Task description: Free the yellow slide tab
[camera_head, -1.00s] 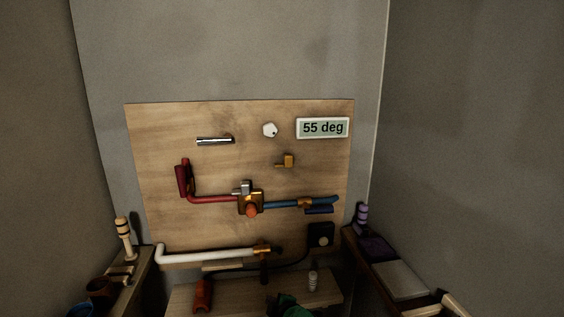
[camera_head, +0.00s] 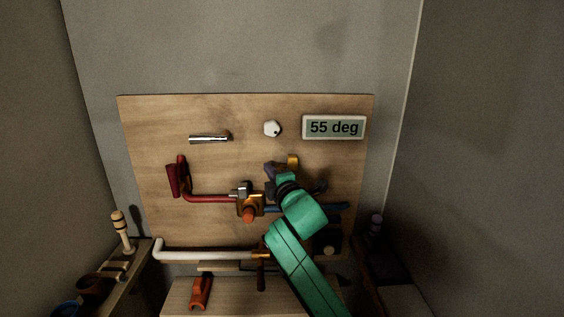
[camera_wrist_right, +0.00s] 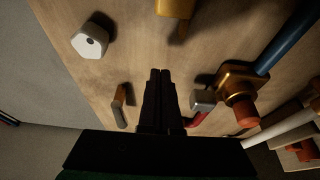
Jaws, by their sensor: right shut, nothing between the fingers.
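The yellow slide tab (camera_head: 293,161) is on the wooden board, below the display, partly hidden by my right arm in the head view. In the right wrist view the tab (camera_wrist_right: 175,7) is cut off by the top edge. My right gripper (camera_head: 274,168) is beside it on the left in the head view, dark and hard to make out. In the right wrist view its two black fingers (camera_wrist_right: 160,74) are shut with nothing between them, pointing towards the tab with a visible gap in the picture. My left gripper is not in view.
A white knob (camera_head: 272,129), a display (camera_head: 334,127) reading 55 deg and a chrome bar (camera_head: 210,139) are on the board. A brass valve with an orange cap (camera_head: 249,214) joins the red pipe (camera_head: 212,198) and the blue pipe. A white pipe (camera_head: 205,254) runs below.

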